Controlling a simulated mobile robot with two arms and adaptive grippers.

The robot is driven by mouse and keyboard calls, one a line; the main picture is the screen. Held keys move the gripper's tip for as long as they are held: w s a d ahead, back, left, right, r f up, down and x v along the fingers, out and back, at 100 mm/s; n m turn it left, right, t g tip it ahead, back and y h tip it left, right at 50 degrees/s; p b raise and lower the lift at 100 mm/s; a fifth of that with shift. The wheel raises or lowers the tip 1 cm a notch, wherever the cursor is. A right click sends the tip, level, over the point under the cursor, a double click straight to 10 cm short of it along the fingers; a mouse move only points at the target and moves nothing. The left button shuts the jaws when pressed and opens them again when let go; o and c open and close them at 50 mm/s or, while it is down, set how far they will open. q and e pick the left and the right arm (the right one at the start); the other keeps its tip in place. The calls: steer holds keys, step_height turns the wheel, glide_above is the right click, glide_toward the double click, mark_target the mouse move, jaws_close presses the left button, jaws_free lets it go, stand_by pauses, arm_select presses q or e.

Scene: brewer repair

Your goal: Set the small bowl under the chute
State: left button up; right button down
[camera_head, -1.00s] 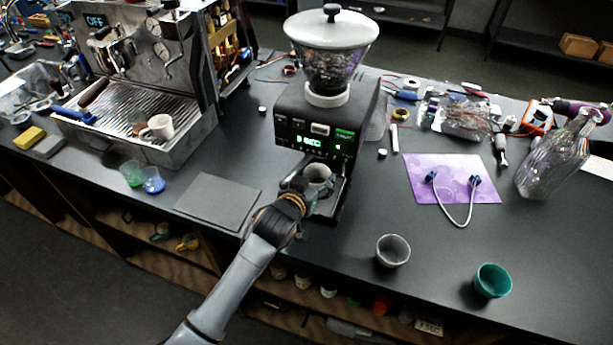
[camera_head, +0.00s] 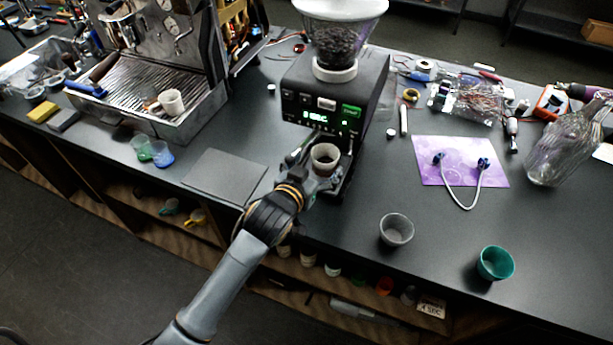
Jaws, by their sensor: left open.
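The small bowl (camera_head: 325,158), pale grey with a dark inside, stands upright at the front of the black coffee grinder (camera_head: 336,92), below its lit panel. It appears to rest on the grinder's front platform under the chute; the chute itself is hard to make out. My left gripper (camera_head: 314,165) is open close to the bowl, on its near left side, with one finger to the bowl's left and the other low in front. Whether a finger touches the bowl I cannot tell. My right gripper is not in view.
A grey cup (camera_head: 396,230) and a teal cup (camera_head: 495,263) stand near the counter's front right. A purple mat (camera_head: 460,170) and a glass bottle (camera_head: 565,150) are farther right. A dark flat pad (camera_head: 224,176) lies left of my gripper. The espresso machine (camera_head: 150,75) stands at left.

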arm_select(q)
steer(key=v, duration=0.6)
steer(key=shift+b, duration=0.3)
steer(key=shift+s+a, duration=0.1)
steer(key=shift+s, duration=0.05)
